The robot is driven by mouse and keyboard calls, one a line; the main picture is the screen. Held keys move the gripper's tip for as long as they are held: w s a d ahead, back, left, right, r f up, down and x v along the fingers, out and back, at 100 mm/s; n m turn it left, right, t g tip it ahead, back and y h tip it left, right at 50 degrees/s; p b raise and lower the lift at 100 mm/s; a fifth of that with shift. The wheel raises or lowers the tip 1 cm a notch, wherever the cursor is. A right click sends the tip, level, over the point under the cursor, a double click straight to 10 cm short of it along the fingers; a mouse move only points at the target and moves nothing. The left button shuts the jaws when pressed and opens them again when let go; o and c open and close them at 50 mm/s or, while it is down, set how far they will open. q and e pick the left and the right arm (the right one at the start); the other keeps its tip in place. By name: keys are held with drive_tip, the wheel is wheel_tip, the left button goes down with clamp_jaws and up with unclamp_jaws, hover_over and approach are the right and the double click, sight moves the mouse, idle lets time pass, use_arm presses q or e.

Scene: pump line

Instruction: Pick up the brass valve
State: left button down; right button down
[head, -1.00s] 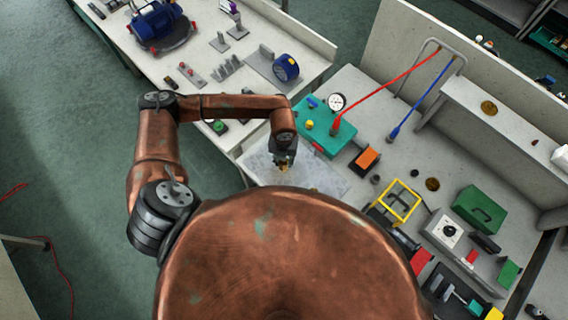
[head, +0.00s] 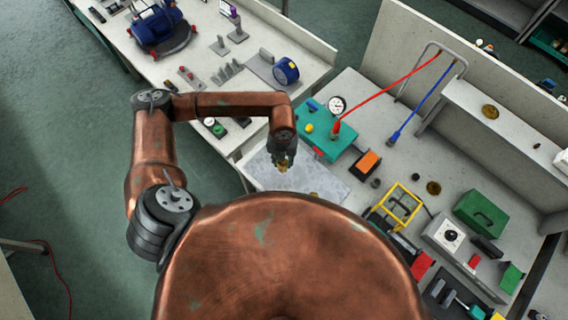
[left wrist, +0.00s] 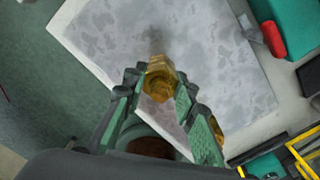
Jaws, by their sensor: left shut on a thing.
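The brass valve (left wrist: 160,82) is between the fingertips of my left gripper (left wrist: 158,88) in the left wrist view. The fingers are shut on its sides, and a faceted, nut-like part faces the camera. In the head view, my left gripper (head: 283,160) points down over a grey mottled plate with the valve (head: 283,167) at its tips. I cannot tell whether the valve touches the plate. My right gripper is not in view.
The mottled plate (left wrist: 205,55) lies on the bench. A second brass piece (left wrist: 216,130) is partly hidden behind a finger. A teal box (head: 325,128) with a gauge stands just beyond the plate. A yellow frame (head: 400,203) is to the right.

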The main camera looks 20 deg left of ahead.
use_arm(q)
drive_tip(key=s+a+r+b, duration=0.1)
drive_tip(key=s+r, duration=0.8)
drive_tip(key=s, duration=0.4)
drive_tip(key=shift+s+r+b, duration=0.15)
drive_tip(key=shift+s+b, duration=0.1)
drive_tip(key=shift+b, duration=0.05)
drive_tip(key=w+r+n, duration=0.1)
drive_tip(key=w+n, duration=0.4)
drive_tip(key=n, duration=0.6)
drive_tip(key=w+r+n, duration=0.2)
drive_tip(key=w+n, duration=0.3)
drive_tip(key=n, duration=0.6)
drive_tip(key=w+r+n+b, duration=0.1)
drive_tip(key=w+n, duration=0.4)
drive_tip(key=n, duration=0.5)
drive_tip(key=shift+w+r+n, duration=0.15)
drive_tip(key=shift+r+n, duration=0.05)
drive_tip(key=shift+n, duration=0.2)
drive_tip(key=shift+a, duration=0.1)
